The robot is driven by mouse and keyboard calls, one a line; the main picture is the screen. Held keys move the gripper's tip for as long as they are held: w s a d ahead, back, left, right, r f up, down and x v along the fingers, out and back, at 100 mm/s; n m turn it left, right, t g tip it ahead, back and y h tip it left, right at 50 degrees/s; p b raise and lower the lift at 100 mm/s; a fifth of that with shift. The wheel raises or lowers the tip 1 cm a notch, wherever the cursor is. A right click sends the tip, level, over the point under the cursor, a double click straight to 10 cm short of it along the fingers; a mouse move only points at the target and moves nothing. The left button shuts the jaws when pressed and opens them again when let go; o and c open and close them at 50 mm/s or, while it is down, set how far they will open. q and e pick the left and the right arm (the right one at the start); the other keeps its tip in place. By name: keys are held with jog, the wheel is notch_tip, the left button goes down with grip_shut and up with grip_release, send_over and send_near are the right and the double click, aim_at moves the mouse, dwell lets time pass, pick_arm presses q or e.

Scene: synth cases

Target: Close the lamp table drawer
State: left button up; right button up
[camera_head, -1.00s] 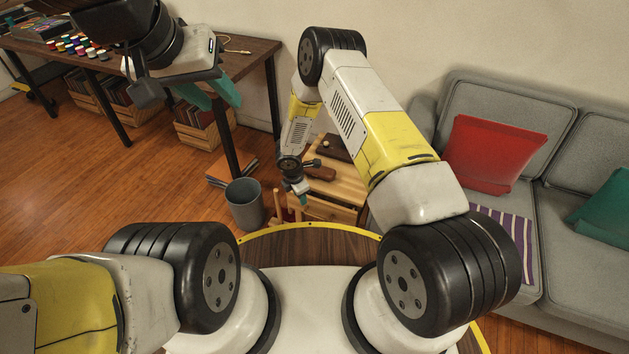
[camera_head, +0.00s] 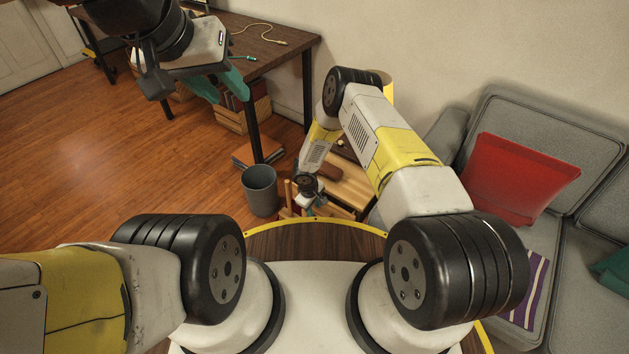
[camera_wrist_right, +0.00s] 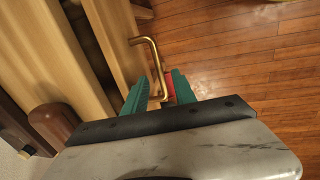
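The lamp table (camera_head: 352,184) is a small light-wood table beyond my right arm, largely hidden by it in the head view. In the right wrist view its drawer front (camera_wrist_right: 120,45) carries a bent brass handle (camera_wrist_right: 153,62). A dark gap shows between the drawer front and the table body, so the drawer appears to stand out. My right gripper (camera_wrist_right: 160,90) has its teal fingers apart, with the handle's end between them; I cannot tell whether they touch it.
A grey bin (camera_head: 260,190) stands left of the lamp table. A dark desk (camera_head: 262,45) with crates under it is behind. A grey sofa (camera_head: 520,130) with a red cushion (camera_head: 520,178) is at right. A brown rounded object (camera_wrist_right: 53,124) lies on the table.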

jog(key=shift+w+d+f, duration=0.1)
jog(key=shift+w+f, duration=0.1)
jog(key=shift+f, duration=0.85)
jog(key=shift+c, duration=0.4)
grip_shut()
jog(key=shift+w+r, duration=0.1)
